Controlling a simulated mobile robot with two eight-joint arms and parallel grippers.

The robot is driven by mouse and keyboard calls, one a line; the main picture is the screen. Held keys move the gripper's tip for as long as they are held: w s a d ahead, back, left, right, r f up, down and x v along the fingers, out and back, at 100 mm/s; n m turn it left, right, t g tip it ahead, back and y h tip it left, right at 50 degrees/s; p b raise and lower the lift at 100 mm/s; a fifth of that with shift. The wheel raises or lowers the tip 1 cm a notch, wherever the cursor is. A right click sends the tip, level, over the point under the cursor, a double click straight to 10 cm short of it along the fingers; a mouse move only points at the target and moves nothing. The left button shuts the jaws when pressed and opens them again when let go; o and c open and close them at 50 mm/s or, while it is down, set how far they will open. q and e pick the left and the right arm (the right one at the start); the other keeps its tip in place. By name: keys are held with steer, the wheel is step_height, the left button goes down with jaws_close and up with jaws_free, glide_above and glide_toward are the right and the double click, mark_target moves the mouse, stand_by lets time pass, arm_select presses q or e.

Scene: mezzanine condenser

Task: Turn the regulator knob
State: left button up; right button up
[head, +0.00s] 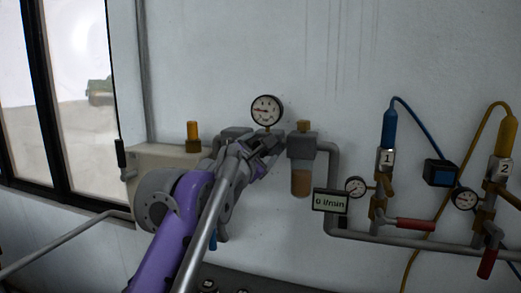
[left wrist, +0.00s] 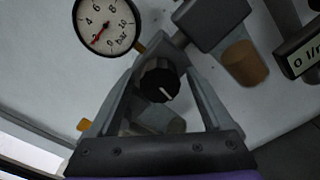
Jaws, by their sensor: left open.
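The regulator knob (left wrist: 158,80) is black and ribbed with a white pointer line, seen in the left wrist view. My left gripper (left wrist: 163,76) is open, with one finger on each side of the knob. I cannot tell whether the fingers touch it. The flow display (head: 331,201) reads 0 l/min. My right gripper is not in view.
A filter bowl (head: 301,182) hangs close to the right of my left gripper. A grey pipe (head: 400,240) runs right to valves with red handles (head: 403,224) and hoses marked 1 and 2. A brass fitting (head: 193,136) stands to the left, near the window (head: 75,90).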

arm_select(q)
steer(key=shift+s, duration=0.1)
steer(key=b+v, duration=0.2)
steer(key=v, duration=0.8)
steer(key=shift+s+a, duration=0.15)
steer(key=shift+s, duration=0.2)
steer(key=s+a+f+m+g+y+p, duration=0.1)
steer(key=s+a+f+m+g+y, duration=0.2)
steer(key=f, duration=0.4)
steer(key=s+a+f+m+p, duration=0.2)
steer(key=a+f+m, duration=0.15)
steer(key=f, duration=0.45)
steer(key=s+a+f+m+g+y+p, duration=0.1)
steer(key=s+a+f+m+g+y, duration=0.2)
steer(key=f, duration=0.4)
steer(key=s+a+f+m+g+p, duration=0.1)
steer(key=s+a+f+m+g, duration=0.1)
steer(key=s+f+m, duration=0.5)
steer(key=s+a+f+m+g+p, duration=0.2)
steer(key=s+f+m, duration=0.5)
steer(key=s+f, duration=0.6)
step_height(320, 180, down, 3)
steer(key=shift+a+f+g+p, duration=0.1)
steer(key=shift+a+g+p, duration=0.25)
steer(key=shift+g, duration=0.55)
